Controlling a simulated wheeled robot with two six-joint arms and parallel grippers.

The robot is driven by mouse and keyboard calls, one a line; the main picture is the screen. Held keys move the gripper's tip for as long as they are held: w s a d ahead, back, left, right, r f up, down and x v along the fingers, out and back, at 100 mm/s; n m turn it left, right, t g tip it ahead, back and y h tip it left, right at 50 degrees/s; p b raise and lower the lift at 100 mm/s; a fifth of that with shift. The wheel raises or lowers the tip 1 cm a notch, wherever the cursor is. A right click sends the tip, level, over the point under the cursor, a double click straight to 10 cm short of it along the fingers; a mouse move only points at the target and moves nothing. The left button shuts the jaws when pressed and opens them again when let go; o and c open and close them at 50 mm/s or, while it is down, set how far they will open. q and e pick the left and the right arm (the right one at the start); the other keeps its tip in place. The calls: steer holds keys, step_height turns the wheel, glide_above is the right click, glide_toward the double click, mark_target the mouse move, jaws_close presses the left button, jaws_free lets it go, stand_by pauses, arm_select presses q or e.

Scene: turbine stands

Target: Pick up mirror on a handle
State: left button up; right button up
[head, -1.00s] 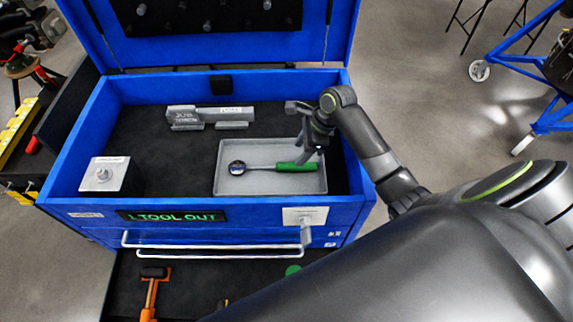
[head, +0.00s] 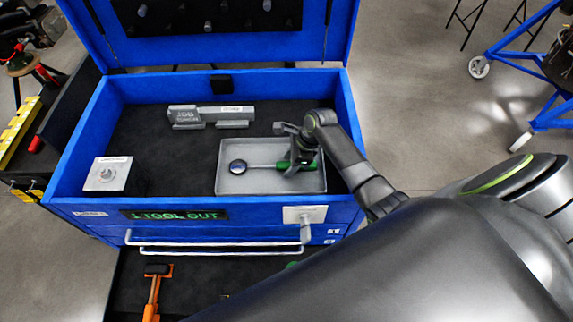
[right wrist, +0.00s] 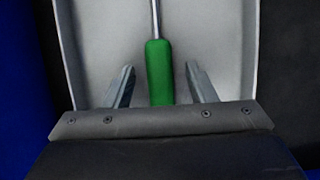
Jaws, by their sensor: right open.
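The mirror on a handle (head: 238,167) lies in a grey tray (head: 270,184) inside the blue tool chest. Its round mirror head is at the left, and a thin metal rod runs right to a green handle. My right gripper (head: 298,165) is over the green handle and partly hides it. In the right wrist view the green handle (right wrist: 160,72) lies between the two open fingers (right wrist: 160,88), with a gap on each side. The mirror head is out of that view. My left gripper is not in view.
The blue chest (head: 75,160) has raised walls and an open lid behind. A grey metal block (head: 212,116) lies behind the tray, and a square grey block (head: 108,174) stands at the left. The dark chest floor between them is clear.

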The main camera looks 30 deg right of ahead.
steer(key=shift+f, duration=0.25)
stand_by(0.3)
jaws_close()
